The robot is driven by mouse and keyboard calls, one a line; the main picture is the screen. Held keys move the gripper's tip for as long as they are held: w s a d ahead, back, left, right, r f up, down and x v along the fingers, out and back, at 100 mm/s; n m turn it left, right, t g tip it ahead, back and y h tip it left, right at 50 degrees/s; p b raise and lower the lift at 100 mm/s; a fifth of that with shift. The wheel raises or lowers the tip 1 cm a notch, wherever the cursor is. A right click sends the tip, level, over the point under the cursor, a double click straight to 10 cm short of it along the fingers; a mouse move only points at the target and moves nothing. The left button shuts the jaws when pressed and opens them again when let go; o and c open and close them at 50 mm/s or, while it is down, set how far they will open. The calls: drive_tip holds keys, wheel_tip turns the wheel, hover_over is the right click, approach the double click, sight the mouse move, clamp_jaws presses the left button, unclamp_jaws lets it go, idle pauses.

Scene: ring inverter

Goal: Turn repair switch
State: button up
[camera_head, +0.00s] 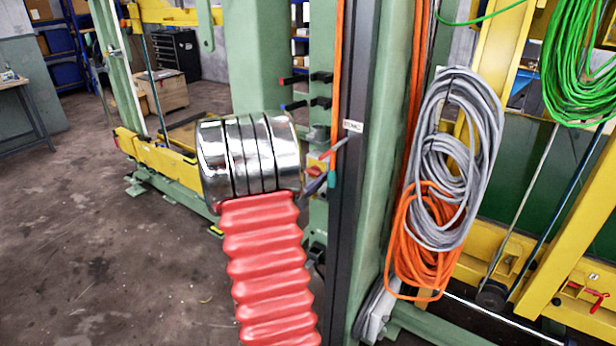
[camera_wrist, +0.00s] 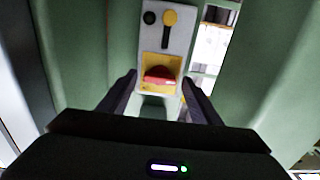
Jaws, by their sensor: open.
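The repair switch is a red knob (camera_wrist: 159,76) on a yellow plate (camera_wrist: 176,62), low on a pale panel in the wrist view. It also shows small in the head view as a red and yellow patch (camera_head: 314,171), partly covered by my gripper. My gripper (camera_wrist: 159,80) is open, with one dark finger to the left and one to the right of the knob. Gaps show between the fingers and the knob in the wrist view. How far the fingertips are from the panel in depth is hard to tell. The knob's lower side runs into shadow.
A black button (camera_wrist: 150,17) and a yellow round part (camera_wrist: 169,17) with a dark stem sit above the switch. Green posts (camera_wrist: 95,45) flank the panel. Grey cables (camera_head: 455,150) and orange cables (camera_head: 425,260) hang at right. Bare floor (camera_head: 120,270) lies at left.

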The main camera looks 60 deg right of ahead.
drive_tip(key=shift+c, duration=0.5)
drive_tip(key=c, duration=0.9)
drive_tip(key=shift+a, duration=0.15)
drive_tip(key=shift+c, duration=0.4)
drive_tip(key=shift+o, duration=0.2)
